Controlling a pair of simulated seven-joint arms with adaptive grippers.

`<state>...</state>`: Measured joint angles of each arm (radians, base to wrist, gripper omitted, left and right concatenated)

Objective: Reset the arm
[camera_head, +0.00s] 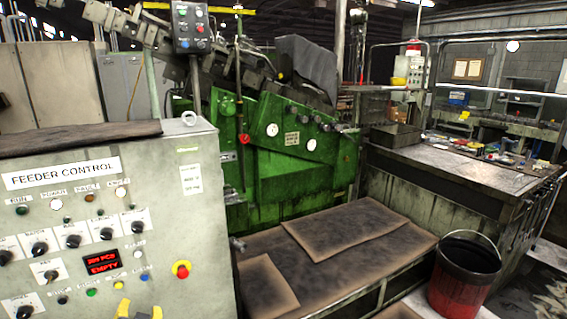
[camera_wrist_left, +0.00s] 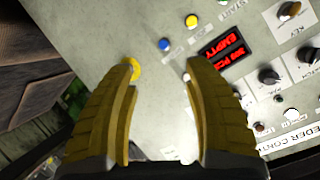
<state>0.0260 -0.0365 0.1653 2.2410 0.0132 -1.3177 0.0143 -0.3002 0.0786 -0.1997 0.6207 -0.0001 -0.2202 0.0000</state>
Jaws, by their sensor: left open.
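My left gripper (camera_wrist_left: 160,85) shows in the left wrist view with its two yellow fingers spread apart and nothing between them. It faces the grey feeder control panel. In the head view the yellow tips of the left gripper (camera_head: 139,309) show at the bottom edge, in front of the lower part of the feeder control cabinet (camera_head: 205,255). A red emergency button on a yellow ring (camera_head: 182,269) sits to the right of the tips. In the wrist view a yellow ring (camera_wrist_left: 135,69) is partly hidden by the left finger. My right gripper is in neither view.
The red display (camera_head: 102,262) reads EMPTY, with knobs and coloured buttons around it. A green machine (camera_head: 275,150) stands behind. A low platform with brown mats (camera_head: 345,235), a red and black bucket (camera_head: 464,275) and a workbench (camera_head: 450,165) are at the right.

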